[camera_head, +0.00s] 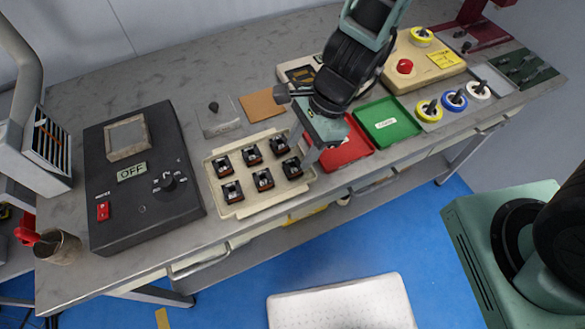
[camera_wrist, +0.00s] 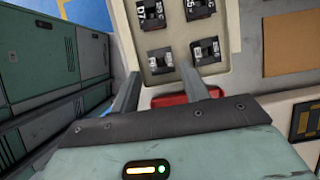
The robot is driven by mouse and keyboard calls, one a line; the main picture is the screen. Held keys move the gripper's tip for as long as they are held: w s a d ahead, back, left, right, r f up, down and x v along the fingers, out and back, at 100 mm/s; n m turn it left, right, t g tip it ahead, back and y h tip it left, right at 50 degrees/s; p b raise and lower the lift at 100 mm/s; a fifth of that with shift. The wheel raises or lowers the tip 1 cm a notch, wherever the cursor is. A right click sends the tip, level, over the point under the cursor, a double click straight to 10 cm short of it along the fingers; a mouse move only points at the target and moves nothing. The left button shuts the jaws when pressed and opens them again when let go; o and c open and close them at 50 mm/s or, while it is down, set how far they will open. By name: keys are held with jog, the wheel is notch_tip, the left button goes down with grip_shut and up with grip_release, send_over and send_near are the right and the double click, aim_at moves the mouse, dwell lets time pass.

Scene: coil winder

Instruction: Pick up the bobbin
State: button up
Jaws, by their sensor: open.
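Several small black square bobbins (camera_head: 250,155) stand in two rows in a cream tray (camera_head: 222,206) on the workbench. My gripper (camera_head: 309,152) is open over the tray's right edge, near the right-hand bobbins. In the wrist view its two fingers (camera_wrist: 160,82) are spread apart with nothing held between them. One bobbin (camera_wrist: 160,61) shows just beyond the fingertips, roughly in line with the gap, and another bobbin (camera_wrist: 206,51) is beside the right finger. I cannot tell the height of the fingers above the tray.
A black control box (camera_head: 140,225) marked OFF stands left of the tray. A red bin (camera_head: 350,150) and a green bin (camera_head: 390,122) lie to the right, partly behind my arm. Wire spools (camera_head: 454,100) stand farther right. An orange-brown pad (camera_head: 262,105) lies behind the tray.

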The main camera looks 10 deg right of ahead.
aim_at(292, 169)
jog(key=x, duration=0.1)
jog(key=b+x, duration=0.1)
jog(key=x, duration=0.2)
jog(key=shift+w+d+f+b, duration=0.1)
jog(key=shift+d+f+b, duration=0.1)
jog(key=shift+f+b, duration=0.15)
jog(key=shift+a+f, duration=0.2)
jog(key=shift+f, duration=0.2)
jog(key=c, duration=0.7)
jog(key=shift+c, duration=0.2)
notch_tip(292, 169, up, 10)
jog(key=p, duration=0.4)
